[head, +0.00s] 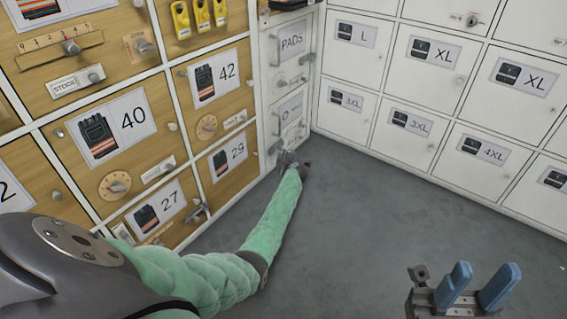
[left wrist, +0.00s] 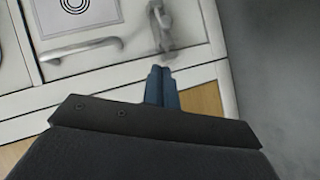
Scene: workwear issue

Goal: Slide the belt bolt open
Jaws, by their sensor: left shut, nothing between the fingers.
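The belt door (head: 274,128) is a white locker door low at the end of the wooden lockers, with a ring-symbol label (head: 291,111). In the left wrist view the label (left wrist: 75,8) shows above a grey bar handle (left wrist: 85,50). The metal bolt (left wrist: 163,28) sits to the right of the handle, near the door's right edge. My left gripper (head: 281,150) is at the door's lower part. Its blue fingers (left wrist: 160,70) are shut and empty, just below the bolt; I cannot tell whether they touch it. My right gripper (head: 476,283) is open and empty, away from the door.
The pads door (head: 291,43) is above the belt door. Wooden lockers (head: 115,130) with dials and latches stand left. White size-labelled lockers (head: 435,60) line the right. The grey floor (head: 390,220) is clear.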

